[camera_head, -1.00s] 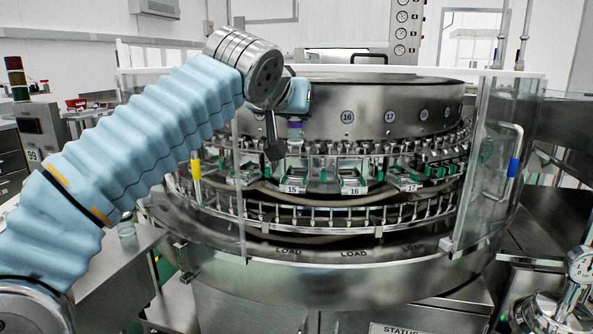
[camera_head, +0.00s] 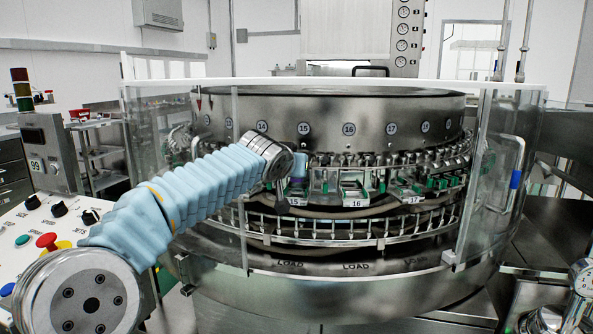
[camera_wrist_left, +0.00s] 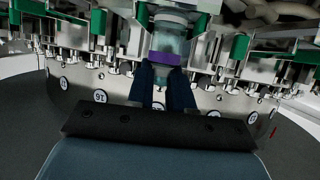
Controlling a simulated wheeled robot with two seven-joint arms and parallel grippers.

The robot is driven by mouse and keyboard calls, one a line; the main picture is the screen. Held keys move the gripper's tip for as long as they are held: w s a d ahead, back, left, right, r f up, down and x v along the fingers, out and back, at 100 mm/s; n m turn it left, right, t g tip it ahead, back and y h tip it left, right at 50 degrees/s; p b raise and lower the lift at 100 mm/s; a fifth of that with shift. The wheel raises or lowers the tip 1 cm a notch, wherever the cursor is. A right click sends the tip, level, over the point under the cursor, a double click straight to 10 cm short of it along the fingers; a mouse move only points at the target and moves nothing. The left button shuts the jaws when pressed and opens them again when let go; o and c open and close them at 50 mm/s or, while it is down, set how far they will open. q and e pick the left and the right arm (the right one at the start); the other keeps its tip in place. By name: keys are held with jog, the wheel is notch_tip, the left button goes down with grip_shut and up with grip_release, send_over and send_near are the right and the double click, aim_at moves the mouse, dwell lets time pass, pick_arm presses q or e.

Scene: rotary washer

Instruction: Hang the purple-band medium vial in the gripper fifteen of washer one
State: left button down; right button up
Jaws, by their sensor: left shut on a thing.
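The purple-band medium vial (camera_wrist_left: 171,42) is clear, with a purple band on the side towards my left gripper. My left gripper (camera_wrist_left: 164,85) is shut on it, its dark fingers on the band end. In the wrist view the vial lies between the green-and-metal jaws of a washer gripper; whether they touch it is unclear. In the head view the vial (camera_head: 297,183) shows small, just above the plate of gripper fifteen (camera_head: 293,201); my wrist partly hides the spot. Washer one (camera_head: 349,110) is the round steel machine. My right gripper is out of view.
Neighbouring washer gripper sixteen (camera_head: 354,191) stands close on the right and looks empty. A clear guard panel (camera_head: 485,170) with a handle stands at the right. A control panel (camera_head: 45,235) with buttons is at the lower left, under my arm.

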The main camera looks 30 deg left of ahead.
pick_arm(q)
jog(key=shift+f+b, duration=0.3)
jog(key=shift+b, duration=0.1)
jog(key=c, duration=1)
grip_release()
jog(key=shift+r+p, duration=0.35)
jog(key=shift+p, duration=0.05)
jog(key=shift+s+r, duration=0.15)
jog(key=shift+s, duration=0.1)
jog(key=b+v, duration=0.1)
jog(key=v, duration=1)
jog(key=shift+s+d, duration=0.1)
jog(key=shift+s, duration=0.15)
